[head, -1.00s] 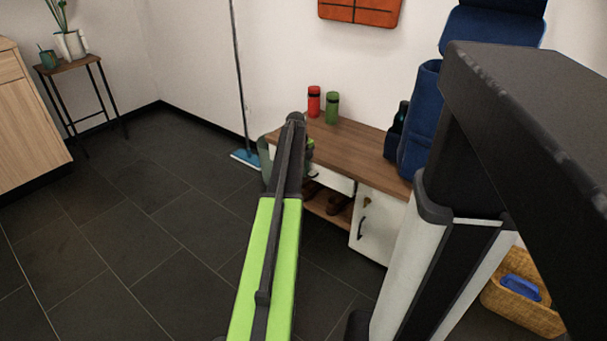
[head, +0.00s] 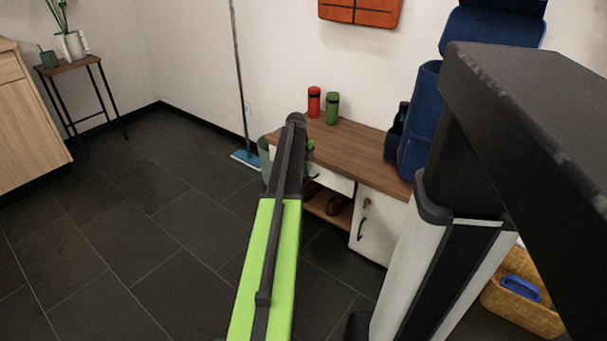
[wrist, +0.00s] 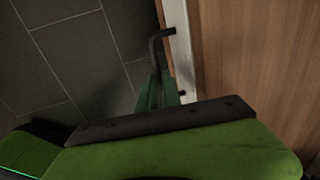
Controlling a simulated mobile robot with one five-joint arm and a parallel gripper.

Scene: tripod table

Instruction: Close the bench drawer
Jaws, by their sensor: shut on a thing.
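The bench (head: 350,142) has a brown wooden top and stands against the wall in the head view. The white drawer front (head: 335,180) under its top is partly hidden behind my arm. In the wrist view the drawer front (wrist: 182,50) shows as a narrow white strip beside the bench top (wrist: 255,60), with a dark bar handle (wrist: 158,42) on its outer side. My gripper (wrist: 160,88) has its green fingers shut on the handle. The exact contact is partly hidden. I cannot tell how far the drawer stands out.
A red bottle (head: 314,102), a green bottle (head: 332,108) and a blue backpack (head: 420,125) stand on the bench. A white cabinet door (head: 378,228) is below right. A mop (head: 246,158) leans left of the bench. The dark tiled floor (head: 150,220) in front is clear.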

